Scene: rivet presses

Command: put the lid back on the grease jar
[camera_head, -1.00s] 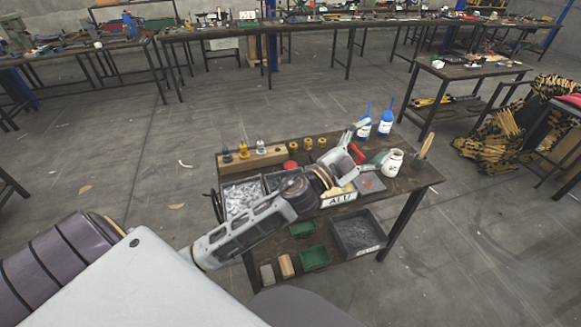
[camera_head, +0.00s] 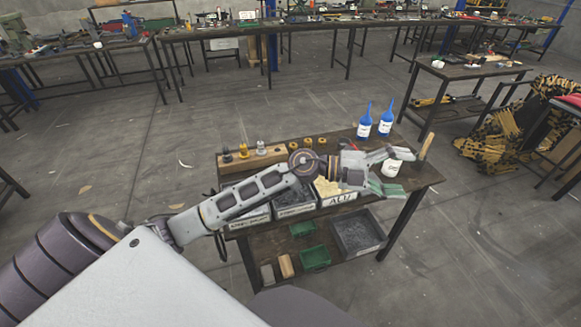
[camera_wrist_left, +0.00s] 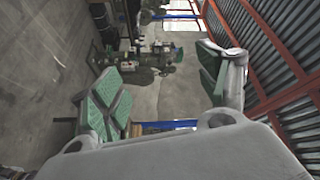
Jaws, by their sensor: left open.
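The white grease jar (camera_head: 392,168) stands near the right end of the small workbench, partly covered by my left gripper. A red disc that looks like the lid lay on the bench left of the jar in the earlier head view; my left arm now hides that spot. My left gripper (camera_head: 396,173) is open, its green-padded fingers on either side of the jar in the head view. In the left wrist view the gripper (camera_wrist_left: 160,82) is wide open and empty, with no jar between the fingers. My right gripper is not in view.
Two blue bottles (camera_head: 364,125) (camera_head: 386,123) stand behind the jar. A wooden handle (camera_head: 425,146) rises right of it. A wooden block with fittings (camera_head: 252,158) lies at the bench's left. Bins, one labelled ALU (camera_head: 340,198), line the front edge. Green trays sit on the lower shelf.

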